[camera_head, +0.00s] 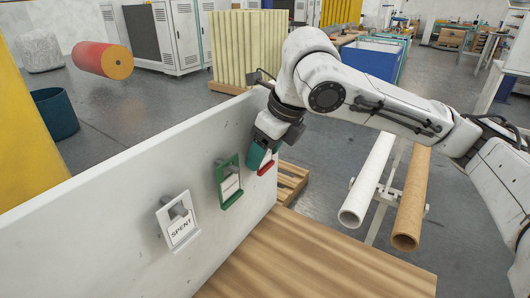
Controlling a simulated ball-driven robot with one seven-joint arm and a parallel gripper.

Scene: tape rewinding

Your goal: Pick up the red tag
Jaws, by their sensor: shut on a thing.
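The red tag (267,167) is at the far end of the white panel, at my gripper's fingertips; only its lower red edge and a pale part show. My gripper (263,154) is shut on the red tag, its teal fingers hiding most of it. I cannot tell whether the tag still touches its hook or the panel. A green tag (230,182) hangs on the panel to the left of my gripper, on a grey hook. A white tag marked SPENT (180,220) hangs nearer, further left.
The white panel (110,215) rises along the wooden tabletop (320,262). A white tube (367,180) and a brown tube (411,200) lie on a stand at right. A wooden pallet (291,180) is on the floor behind the table.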

